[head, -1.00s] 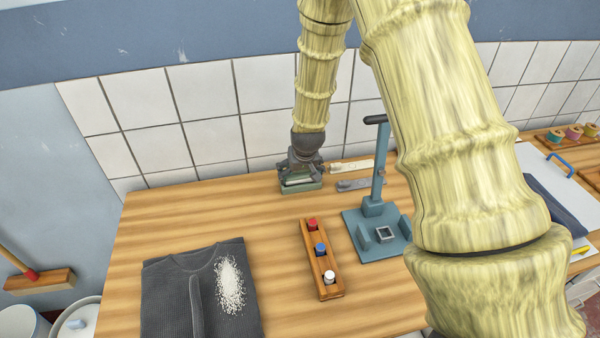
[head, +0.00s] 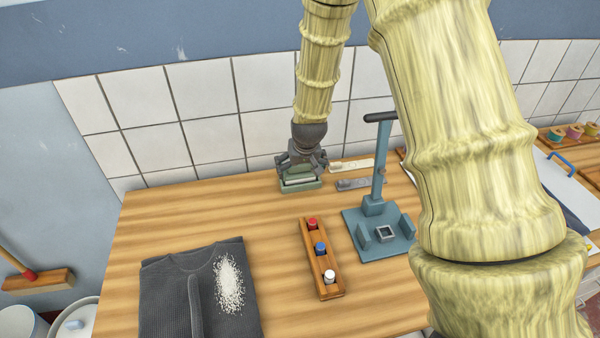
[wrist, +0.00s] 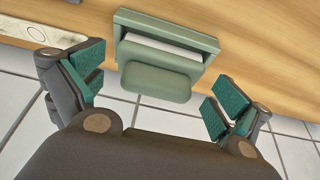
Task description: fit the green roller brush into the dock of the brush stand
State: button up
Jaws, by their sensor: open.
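The green roller brush (head: 301,186) lies on the wooden table near the tiled wall. In the wrist view the brush (wrist: 168,52) shows a green body, a pale strip and a rounded green block on the near side. My gripper (head: 302,166) is right over the brush and partly hides it. In the wrist view its teal-padded fingers (wrist: 155,82) are open, one on each side of the rounded block, with gaps. The blue-grey brush stand (head: 398,247) is to the right, with a square dock (head: 386,233), two side blocks and an upright post. The dock looks empty.
A wooden rack (head: 321,262) with red, blue and white-topped items stands left of the stand. Two flat tools, one pale (head: 352,165) and one grey (head: 358,184), lie right of my gripper. A dark garment (head: 185,295) with white grains lies front left. My arm covers the right side.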

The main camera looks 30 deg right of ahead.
jog(key=d+b+v, duration=0.1)
jog(key=v, duration=0.7)
jog(key=shift+s+a+r+b, duration=0.15)
jog(key=shift+a+r+b, duration=0.25)
jog(key=shift+a, duration=0.1)
